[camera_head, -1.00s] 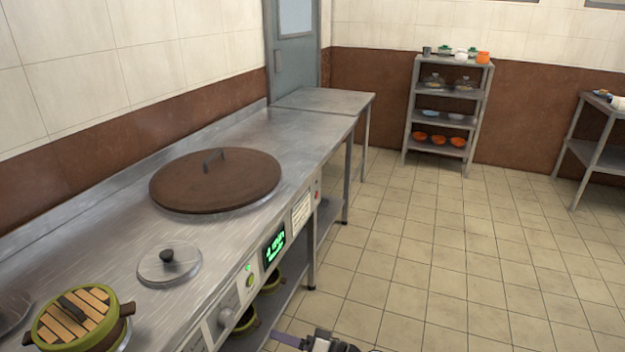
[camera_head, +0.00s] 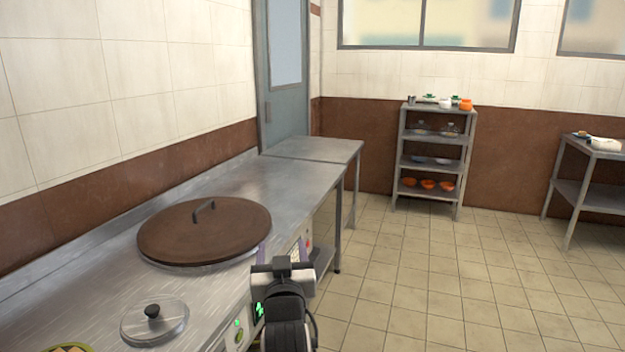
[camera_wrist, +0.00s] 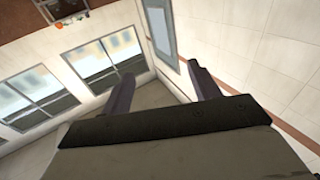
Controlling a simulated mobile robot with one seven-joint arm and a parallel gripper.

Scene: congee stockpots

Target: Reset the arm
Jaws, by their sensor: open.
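My gripper (camera_head: 284,251) shows in the head view in front of the counter's front edge, right of the large brown lid. In the wrist view its two fingers (camera_wrist: 160,90) stand wide apart with nothing between them. Beyond them are the ceiling, the windows and the wall, tilted in the picture. The jaws are open and empty, and the gripper touches nothing that I can see.
A steel counter (camera_head: 95,262) runs along the left wall. It bears a large brown lid (camera_head: 215,235), a small steel lid (camera_head: 155,322) and a green pot (camera_head: 68,348). A shelf rack (camera_head: 433,170) and a side table (camera_head: 590,188) stand behind. The tiled floor (camera_head: 455,280) is clear.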

